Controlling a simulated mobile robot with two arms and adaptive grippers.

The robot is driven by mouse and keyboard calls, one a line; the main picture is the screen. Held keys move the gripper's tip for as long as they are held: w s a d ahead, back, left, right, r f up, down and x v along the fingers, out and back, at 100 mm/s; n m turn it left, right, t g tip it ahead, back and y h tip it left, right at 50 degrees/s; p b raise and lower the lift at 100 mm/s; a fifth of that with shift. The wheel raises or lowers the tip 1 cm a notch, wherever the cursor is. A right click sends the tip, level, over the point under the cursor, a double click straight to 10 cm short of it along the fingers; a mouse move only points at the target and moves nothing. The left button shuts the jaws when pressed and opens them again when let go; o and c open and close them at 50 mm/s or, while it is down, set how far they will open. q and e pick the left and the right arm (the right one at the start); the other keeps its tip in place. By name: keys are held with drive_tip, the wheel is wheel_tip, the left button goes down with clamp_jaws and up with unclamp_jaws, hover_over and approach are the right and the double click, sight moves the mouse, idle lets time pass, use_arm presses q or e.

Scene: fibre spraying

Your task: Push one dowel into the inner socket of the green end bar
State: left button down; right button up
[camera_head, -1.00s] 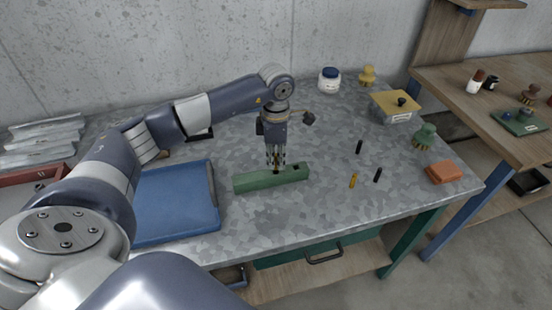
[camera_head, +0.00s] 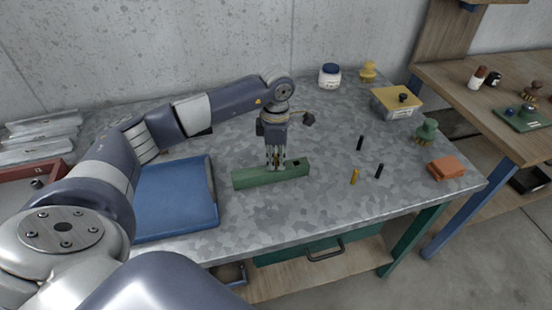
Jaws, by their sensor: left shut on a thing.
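The green end bar (camera_head: 250,179) lies on the grey metal-topped table, with a dark open socket near its right end. My left gripper (camera_head: 276,165) points down at the middle-right of the bar, its fingertips at the bar's top. It is shut on a dowel, mostly hidden between the fingers; how deep the dowel sits in the bar cannot be told. An orange-yellow dowel (camera_head: 354,177) and two black dowels, one nearer (camera_head: 379,170) and one farther (camera_head: 360,142), stand on the table to the right. My right gripper is not in view.
A blue tray (camera_head: 172,225) lies left of the bar. An orange block (camera_head: 445,168), a green knobbed brush (camera_head: 427,131), a yellow-lidded box (camera_head: 396,101) and a white jar (camera_head: 329,77) stand to the right and back. The table in front of the bar is clear.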

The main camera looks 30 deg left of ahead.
sight(276, 155)
use_arm(q)
drive_tip(key=shift+f, duration=0.3)
drive_tip(key=c, duration=1.7)
unclamp_jaws()
drive_tip(key=shift+s, duration=0.1)
drive_tip(key=shift+o, duration=0.2)
drive_tip(key=shift+r, duration=0.1)
wheel_tip(276, 155, up, 12)
drive_tip(key=shift+r, duration=0.1)
